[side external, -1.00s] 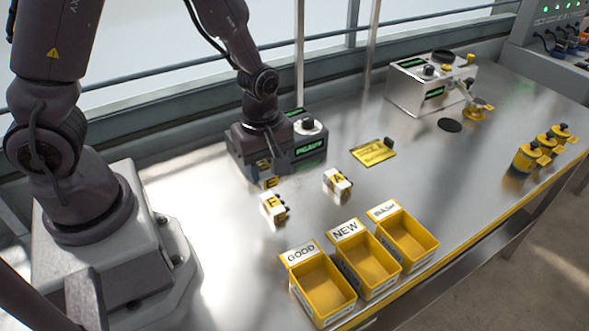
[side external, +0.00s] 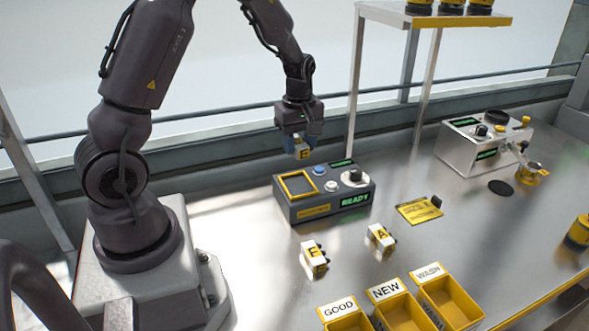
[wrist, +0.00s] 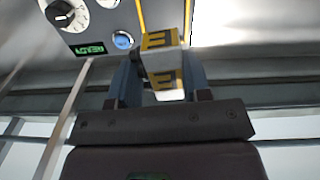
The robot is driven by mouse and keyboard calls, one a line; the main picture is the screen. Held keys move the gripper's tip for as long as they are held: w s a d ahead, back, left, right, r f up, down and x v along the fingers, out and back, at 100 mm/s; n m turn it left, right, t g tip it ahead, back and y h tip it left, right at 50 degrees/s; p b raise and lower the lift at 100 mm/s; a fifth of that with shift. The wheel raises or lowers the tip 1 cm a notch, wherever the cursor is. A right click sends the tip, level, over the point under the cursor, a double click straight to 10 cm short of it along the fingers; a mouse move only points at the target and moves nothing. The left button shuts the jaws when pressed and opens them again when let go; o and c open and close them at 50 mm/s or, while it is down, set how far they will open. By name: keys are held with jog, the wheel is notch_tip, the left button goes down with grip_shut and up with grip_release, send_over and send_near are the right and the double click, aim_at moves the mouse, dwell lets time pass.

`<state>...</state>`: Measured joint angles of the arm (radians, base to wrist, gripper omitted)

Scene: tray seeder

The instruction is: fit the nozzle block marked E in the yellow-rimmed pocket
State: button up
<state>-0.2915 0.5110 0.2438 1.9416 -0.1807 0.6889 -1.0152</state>
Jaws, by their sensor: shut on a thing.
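My gripper (side external: 300,140) is shut on a white nozzle block (side external: 302,154) with a yellow E label. It holds the block in the air above the grey seeder unit (side external: 340,203), apart from it. The yellow-rimmed pocket (side external: 298,184) is in the unit's top at left and looks empty. In the wrist view, the held block (wrist: 162,58) sits between the two fingers (wrist: 162,82), its E labels facing the camera. The pocket's yellow rim (wrist: 188,20) shows partly behind the block, which hides part of the pocket.
Two other nozzle blocks lie on the bench: one marked A (side external: 380,237), and one (side external: 314,258) whose letter looks like E or F. A yellow plate (side external: 419,210) lies right of the unit. GOOD (side external: 339,308), NEW and WASH bins stand in front. A shelf post (side external: 354,90) rises behind.

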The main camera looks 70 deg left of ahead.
aim_at(300, 186)
jog(key=shift+w+r+m, duration=0.2)
jog(key=shift+m, duration=0.2)
jog(key=shift+s+d+f, duration=0.1)
jog(key=shift+d+f, duration=0.05)
jog(key=shift+f, duration=4.6)
